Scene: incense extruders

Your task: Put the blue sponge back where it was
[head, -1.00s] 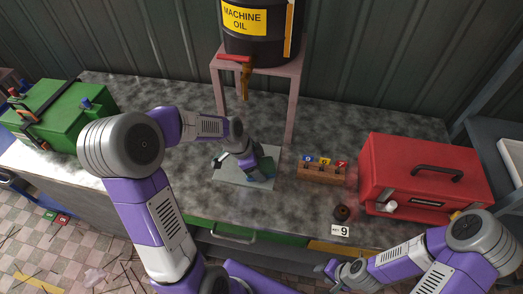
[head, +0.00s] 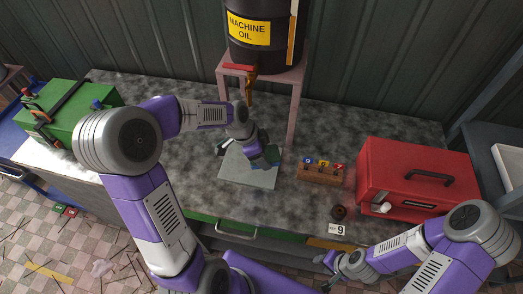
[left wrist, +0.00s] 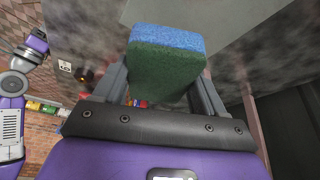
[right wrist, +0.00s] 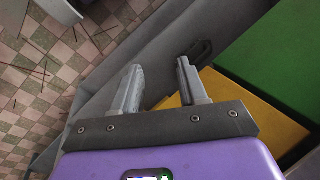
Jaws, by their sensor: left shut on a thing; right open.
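The blue sponge (left wrist: 168,38) has a blue side and a dark green side. My left gripper (head: 262,154) is shut on it, with one finger on each side in the left wrist view. In the head view the sponge (head: 271,155) is over the back right part of a pale grey plate (head: 248,177) on the bench. The gripper partly hides it, and I cannot tell whether it touches the plate. My right gripper (right wrist: 158,68) is open and empty, low in front of the bench near the yellow drawer front.
A wooden block with numbered tags (head: 321,172) and a red toolbox (head: 415,180) stand right of the plate. Behind, a stand (head: 291,100) carries the machine oil drum (head: 262,35). A green box (head: 68,115) is at left.

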